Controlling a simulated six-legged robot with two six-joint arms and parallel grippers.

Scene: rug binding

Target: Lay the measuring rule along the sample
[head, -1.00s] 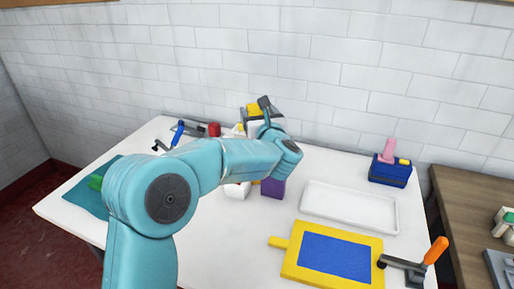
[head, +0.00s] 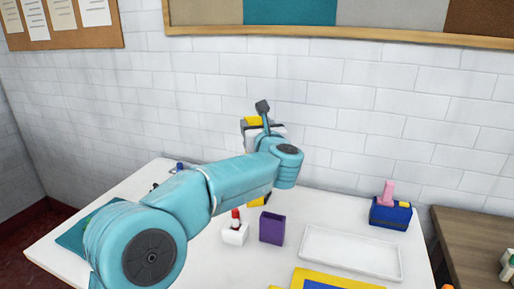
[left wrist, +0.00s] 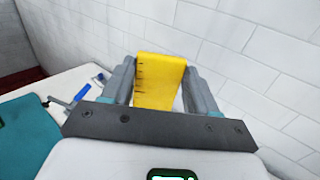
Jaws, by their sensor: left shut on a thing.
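The yellow measuring rule (left wrist: 160,78) with black marks along one edge stands between the two grey fingers of my left gripper in the left wrist view. My left gripper (left wrist: 158,88) is shut on it. In the head view the left gripper (head: 264,127) is raised in front of the white wall, with yellow showing beside it. My arm hides part of the rule there. A flat teal piece (head: 72,238), seemingly the sample, lies at the table's left end, partly behind my arm. It also shows in the left wrist view (left wrist: 28,130). My right gripper is not in view.
A blue-yellow frame (head: 330,280) is at the front. A blue box (head: 391,213) is at the back right.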

